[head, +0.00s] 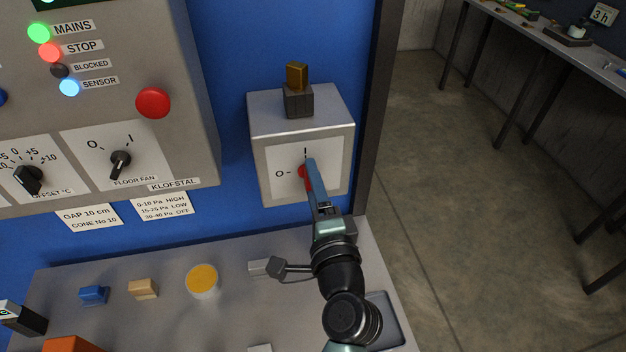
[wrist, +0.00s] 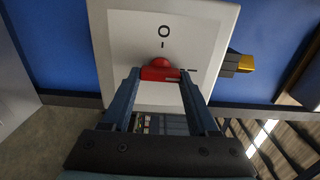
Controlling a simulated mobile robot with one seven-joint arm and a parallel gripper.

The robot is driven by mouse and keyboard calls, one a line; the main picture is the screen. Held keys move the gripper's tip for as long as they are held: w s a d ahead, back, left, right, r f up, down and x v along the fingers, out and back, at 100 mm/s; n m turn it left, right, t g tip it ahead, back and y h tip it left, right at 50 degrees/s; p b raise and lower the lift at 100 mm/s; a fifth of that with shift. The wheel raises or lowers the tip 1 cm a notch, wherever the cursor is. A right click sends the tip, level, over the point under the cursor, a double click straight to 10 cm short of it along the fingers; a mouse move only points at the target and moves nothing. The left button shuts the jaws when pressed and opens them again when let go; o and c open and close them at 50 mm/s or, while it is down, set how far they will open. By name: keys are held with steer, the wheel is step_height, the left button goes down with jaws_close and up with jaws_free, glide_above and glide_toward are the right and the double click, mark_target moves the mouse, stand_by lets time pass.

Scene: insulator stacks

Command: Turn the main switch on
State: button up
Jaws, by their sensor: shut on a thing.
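The main switch box (head: 256,125) is a grey box on the blue wall with a white plate marked O at its left and I at its top. Its red handle (head: 302,172) is mostly hidden behind my gripper (head: 309,168) in the head view. In the wrist view, the red handle (wrist: 161,68) sits between the two fingertips of my gripper (wrist: 160,76), which is shut on it. The O mark is at the top there. I cannot tell clearly which mark the handle points to.
A control panel (head: 190,110) stands left, with MAINS lamp (head: 39,33) green, STOP lamp (head: 50,52) red and a floor fan knob (head: 120,161). A yellow-topped block (head: 298,90) stands on the switch box. Small blocks and a cup (head: 203,281) are on the bench below.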

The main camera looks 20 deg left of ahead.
stand_by(0.4)
steer(key=o, duration=1.4)
steer(key=shift+b+v, duration=1.8)
steer(key=shift+v, duration=4.7)
